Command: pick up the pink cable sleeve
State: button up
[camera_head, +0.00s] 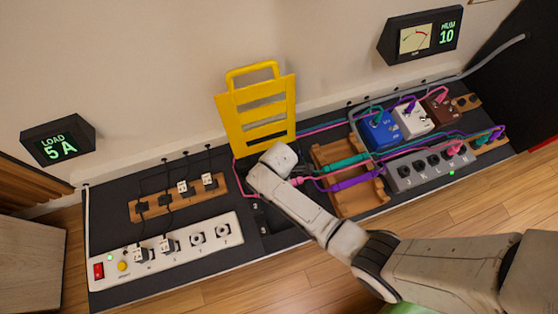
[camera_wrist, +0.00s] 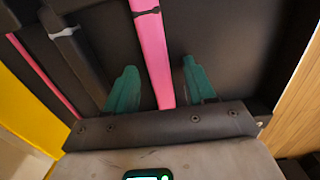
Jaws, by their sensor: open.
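My gripper is open and holds nothing. Whether the fingers are level with the sleeve or above it, I cannot tell. In the head view a short pink piece (camera_head: 297,181) shows just right of my wrist, which hides my fingers and the area below them.
A yellow slotted panel (camera_head: 258,110) stands behind my wrist. Right of it are a wooden rack (camera_head: 346,209), a teal sleeve (camera_head: 345,163), a purple sleeve (camera_head: 354,182) and a grey socket box (camera_head: 428,168). A white power strip (camera_head: 165,250) lies left. A thin pink cable (camera_wrist: 42,75) runs alongside.

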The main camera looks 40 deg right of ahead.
jog(key=shift+c, duration=0.3)
grip_shut()
dwell(0.5)
